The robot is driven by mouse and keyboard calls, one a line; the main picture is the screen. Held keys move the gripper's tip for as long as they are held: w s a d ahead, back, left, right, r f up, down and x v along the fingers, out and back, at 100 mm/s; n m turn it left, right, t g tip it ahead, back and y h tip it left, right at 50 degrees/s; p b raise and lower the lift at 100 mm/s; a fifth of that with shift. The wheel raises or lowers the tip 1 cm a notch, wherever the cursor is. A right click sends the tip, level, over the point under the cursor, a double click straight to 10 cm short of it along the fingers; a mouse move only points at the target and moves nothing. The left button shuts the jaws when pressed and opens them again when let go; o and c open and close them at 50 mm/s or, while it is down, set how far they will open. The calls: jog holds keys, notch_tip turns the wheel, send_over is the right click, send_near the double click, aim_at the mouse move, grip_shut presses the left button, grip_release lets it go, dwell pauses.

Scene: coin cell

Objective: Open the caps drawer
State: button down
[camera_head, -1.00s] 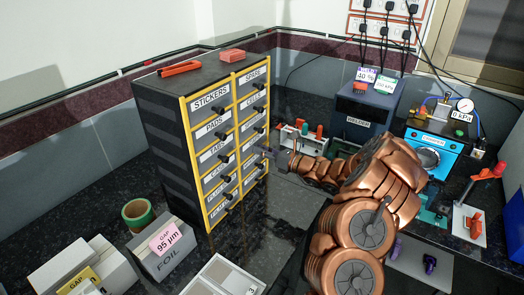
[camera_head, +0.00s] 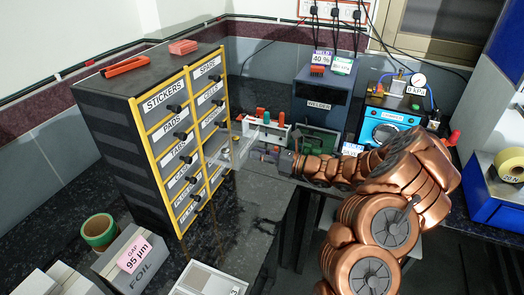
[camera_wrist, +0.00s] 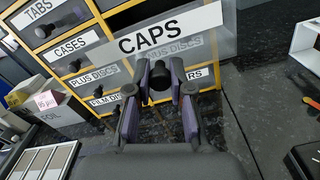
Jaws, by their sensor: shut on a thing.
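The cabinet (camera_head: 125,135) is a dark block with yellow-framed, labelled drawers in two columns. The caps drawer (camera_wrist: 205,35) shows close up in the wrist view, with a white CAPS label and clear walls. It stands out from the cabinet front, and its pale clear body also shows in the head view (camera_head: 250,134). My gripper (camera_wrist: 160,82) has its purple-lined fingers shut on the drawer's black knob (camera_wrist: 160,76). In the head view my gripper (camera_head: 270,153) is at the drawer's outer end, right of the cabinet. The drawer's contents cannot be made out.
The other drawers, such as CASES (camera_wrist: 73,46), look shut. A foil box (camera_head: 128,262) and a green tape roll (camera_head: 98,231) stand left of the cabinet's front. The welder (camera_head: 320,95) and a blue machine (camera_head: 385,128) stand at the back right.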

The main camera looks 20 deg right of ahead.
jog(key=c, duration=1)
grip_release()
jog(key=v, duration=1.2)
